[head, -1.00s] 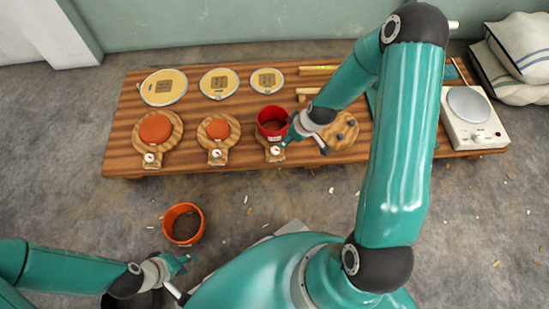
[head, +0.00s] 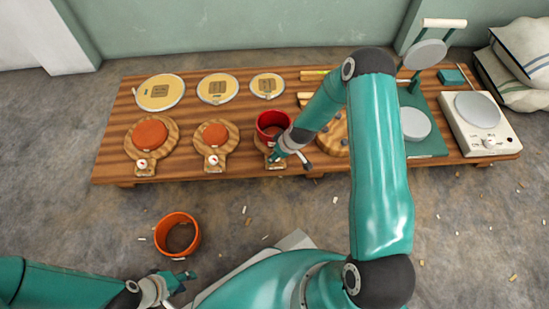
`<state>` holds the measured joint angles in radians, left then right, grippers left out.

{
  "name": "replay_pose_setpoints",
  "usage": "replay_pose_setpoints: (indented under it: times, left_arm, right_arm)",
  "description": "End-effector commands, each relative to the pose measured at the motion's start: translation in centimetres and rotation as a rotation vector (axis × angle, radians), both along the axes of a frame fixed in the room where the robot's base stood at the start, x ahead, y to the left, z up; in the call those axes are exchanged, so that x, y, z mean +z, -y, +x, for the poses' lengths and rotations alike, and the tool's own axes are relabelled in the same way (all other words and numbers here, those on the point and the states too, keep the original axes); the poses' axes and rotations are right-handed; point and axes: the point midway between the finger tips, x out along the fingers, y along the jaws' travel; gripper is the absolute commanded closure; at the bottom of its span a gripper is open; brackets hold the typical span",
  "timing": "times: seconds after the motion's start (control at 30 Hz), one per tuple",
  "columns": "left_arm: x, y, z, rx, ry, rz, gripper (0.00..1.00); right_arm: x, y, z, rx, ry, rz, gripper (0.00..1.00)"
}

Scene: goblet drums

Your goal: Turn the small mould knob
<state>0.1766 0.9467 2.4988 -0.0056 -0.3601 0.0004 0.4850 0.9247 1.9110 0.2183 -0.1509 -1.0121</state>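Three round wooden moulds stand in a row on the bench, large (head: 150,135), middle (head: 215,137) and small at the right. A red bucket (head: 272,121) stands on the small mould and hides most of it. My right gripper (head: 274,157) is at the front of the small mould, over its knob. It hides the knob, so I cannot tell whether it touches it or whether its fingers are shut. My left gripper (head: 184,281) is low at the front, off the bench, with its fingers apart and empty.
An orange bucket (head: 178,236) stands on the floor beyond my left gripper.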

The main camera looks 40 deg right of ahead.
Motion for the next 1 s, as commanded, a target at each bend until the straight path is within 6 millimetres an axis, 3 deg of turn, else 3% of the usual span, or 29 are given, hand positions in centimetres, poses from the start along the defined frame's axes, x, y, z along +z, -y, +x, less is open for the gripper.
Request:
replay_pose_setpoints:
  times: [0.13, 0.5, 0.83, 0.87, 1.0]
  left_arm:
    - [-0.7, 0.0, 0.0, 0.0, 0.0, 0.0, 0.63]
    - [-0.7, 0.0, 0.0, 0.0, 0.0, 0.0, 0.63]
    - [-0.7, 0.0, 0.0, 0.0, 0.0, 0.0, 0.63]
    - [-0.7, -0.2, 0.1, 0.007, 0.001, 0.001, 0.63]
    - [-0.6, 0.0, 0.0, 0.0, 0.0, 0.0, 0.63]
  right_arm:
    - [-1.3, -0.1, 0.5, -0.001, 0.0, 0.0, 0.42]
    - [-1.5, -0.1, 0.6, -0.001, 0.0, 0.0, 0.43]
    - [-1.5, -0.1, 0.6, -0.002, 0.0, 0.0, 0.98]
    - [-1.5, -1.4, 0.6, 0.005, -0.001, 0.002, 1.0]
    - [-1.5, -0.5, 0.7, -0.001, -0.001, 0.001, 1.0]
